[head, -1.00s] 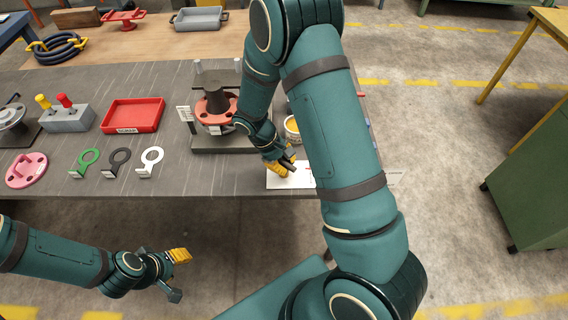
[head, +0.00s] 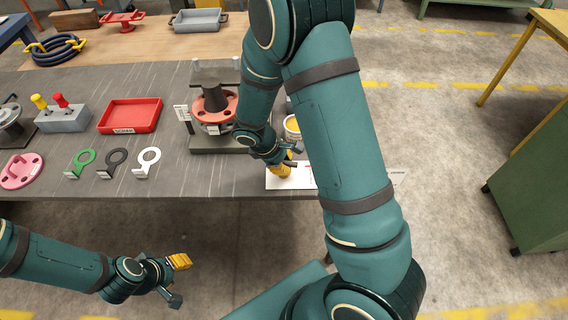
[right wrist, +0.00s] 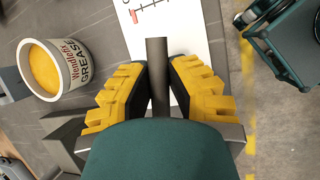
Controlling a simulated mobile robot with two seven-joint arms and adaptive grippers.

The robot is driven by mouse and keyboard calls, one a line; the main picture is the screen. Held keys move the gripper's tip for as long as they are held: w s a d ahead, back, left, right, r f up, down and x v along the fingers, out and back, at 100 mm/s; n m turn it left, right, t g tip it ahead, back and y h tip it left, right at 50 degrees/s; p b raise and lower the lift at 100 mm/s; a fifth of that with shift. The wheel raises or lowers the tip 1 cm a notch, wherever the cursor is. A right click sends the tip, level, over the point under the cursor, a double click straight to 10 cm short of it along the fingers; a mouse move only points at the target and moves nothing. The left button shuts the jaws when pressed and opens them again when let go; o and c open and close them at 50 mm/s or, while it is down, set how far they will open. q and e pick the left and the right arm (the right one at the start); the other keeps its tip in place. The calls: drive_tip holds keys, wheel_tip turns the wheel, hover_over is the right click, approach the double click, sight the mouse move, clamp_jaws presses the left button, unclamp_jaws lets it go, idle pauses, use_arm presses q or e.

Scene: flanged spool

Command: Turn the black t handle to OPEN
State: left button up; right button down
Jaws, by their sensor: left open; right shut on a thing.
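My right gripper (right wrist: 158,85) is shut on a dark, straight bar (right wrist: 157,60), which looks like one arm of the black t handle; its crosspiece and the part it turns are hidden. In the head view, the right gripper (head: 284,169) is at the table's front edge, over a white card (head: 303,178). The card also shows in the right wrist view (right wrist: 185,22), with a red mark and line; no OPEN lettering is readable. My left gripper (head: 178,280) is open and empty, in front of the table and away from it.
The spool with red flanges (head: 229,103) stands on a dark base left of my right gripper. A grease tub (head: 292,128) is close behind the gripper. A red tray (head: 130,116), three ring tags (head: 115,160) and a pink flange (head: 20,170) lie further left.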

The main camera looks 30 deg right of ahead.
drive_tip(key=shift+w+d+r+n+t+b, duration=0.15)
drive_tip(key=shift+n+t+b, duration=0.25)
drive_tip(key=shift+n, duration=0.4)
idle(0.7)
drive_tip(key=c, duration=0.9)
unclamp_jaws()
drive_tip(key=v, duration=1.2)
